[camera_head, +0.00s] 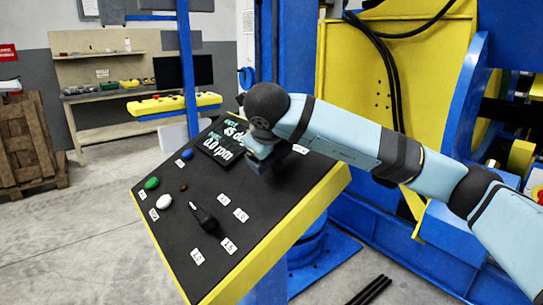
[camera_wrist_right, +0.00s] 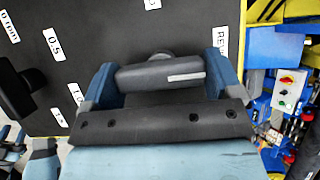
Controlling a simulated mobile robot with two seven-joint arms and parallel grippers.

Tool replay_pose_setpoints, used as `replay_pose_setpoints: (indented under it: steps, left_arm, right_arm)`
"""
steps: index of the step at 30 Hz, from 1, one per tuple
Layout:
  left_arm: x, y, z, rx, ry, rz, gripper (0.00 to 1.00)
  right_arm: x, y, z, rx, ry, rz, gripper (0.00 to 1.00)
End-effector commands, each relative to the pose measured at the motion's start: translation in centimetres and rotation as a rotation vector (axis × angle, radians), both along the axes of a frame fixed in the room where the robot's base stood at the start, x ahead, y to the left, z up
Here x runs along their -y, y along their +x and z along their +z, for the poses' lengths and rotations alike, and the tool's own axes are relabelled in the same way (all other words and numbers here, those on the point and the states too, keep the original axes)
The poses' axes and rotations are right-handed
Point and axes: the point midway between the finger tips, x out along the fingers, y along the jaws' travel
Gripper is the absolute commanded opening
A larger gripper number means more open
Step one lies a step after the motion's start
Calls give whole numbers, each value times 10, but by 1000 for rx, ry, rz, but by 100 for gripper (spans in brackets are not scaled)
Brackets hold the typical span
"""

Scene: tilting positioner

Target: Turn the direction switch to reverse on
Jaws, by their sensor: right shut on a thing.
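The direction switch (camera_wrist_right: 160,73) is a dark grey bar knob with a white line at its right end, on the black control panel (camera_wrist_right: 115,22). In the wrist view it lies between the two blue fingers of my right gripper (camera_wrist_right: 163,78), which is shut on it. A label starting "RE" (camera_wrist_right: 222,42) stands beside the right finger, partly cut off by it. In the head view my right gripper (camera_head: 262,158) reaches the panel's upper right part (camera_head: 225,185) and hides the switch. My left gripper is not in view.
A black rotary knob (camera_head: 203,217) with number labels sits lower on the panel. A green button (camera_head: 152,183), a white button (camera_head: 165,202) and a blue button (camera_head: 187,154) are at its left. A display (camera_head: 225,142) is beside my gripper. The yellow positioner (camera_head: 430,75) stands behind.

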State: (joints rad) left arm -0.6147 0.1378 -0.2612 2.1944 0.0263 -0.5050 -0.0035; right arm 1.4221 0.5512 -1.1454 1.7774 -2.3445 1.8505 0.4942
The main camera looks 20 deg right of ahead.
Motion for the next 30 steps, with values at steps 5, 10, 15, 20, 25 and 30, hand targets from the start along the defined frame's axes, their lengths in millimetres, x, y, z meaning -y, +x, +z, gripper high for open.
replay_pose_setpoints:
  steps: [5, 10, 15, 20, 25, 30]
  left_arm:
    - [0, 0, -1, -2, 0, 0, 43]
    - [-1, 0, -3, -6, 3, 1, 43]
    - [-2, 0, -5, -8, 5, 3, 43]
    - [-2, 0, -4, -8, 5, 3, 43]
    - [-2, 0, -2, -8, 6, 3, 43]
    - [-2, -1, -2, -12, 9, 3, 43]
  right_arm:
    - [0, 0, 1, 1, 1, -3, 61]
    - [0, 0, 1, 1, 1, -3, 100]
    - [0, 0, 0, 0, 1, -2, 100]
    - [-2, -5, 8, 1, 1, 0, 100]
    - [-10, -22, 33, 4, 1, 2, 100]
    - [-19, -46, 64, 5, 1, 1, 100]
